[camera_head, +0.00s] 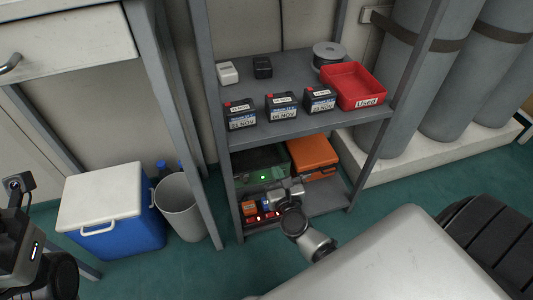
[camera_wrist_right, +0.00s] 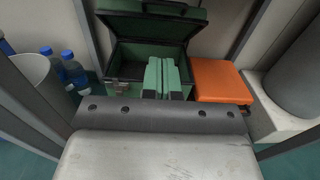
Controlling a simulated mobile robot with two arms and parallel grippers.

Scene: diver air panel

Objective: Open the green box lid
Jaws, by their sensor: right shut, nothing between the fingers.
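The green box (camera_wrist_right: 122,88) stands on the lower shelf. In the right wrist view its lid (camera_wrist_right: 150,25) is raised and tilted back, and the dark inside shows. In the head view the box (camera_head: 262,168) is partly hidden by the shelf above and by my right arm. My right gripper (camera_wrist_right: 168,64) is shut and empty, its two fingers side by side in front of the box opening; whether they touch the box I cannot tell. In the head view the right gripper (camera_head: 280,193) is at the lower shelf. My left gripper (camera_head: 20,240) is at the left edge, its fingers unclear.
An orange case (camera_wrist_right: 220,80) sits right of the box. The upper shelf (camera_head: 290,132) holds labelled batteries (camera_head: 281,105) and a red tray (camera_head: 352,85). A grey bin (camera_head: 180,208), blue cooler (camera_head: 112,210) and bottles (camera_wrist_right: 72,68) stand left.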

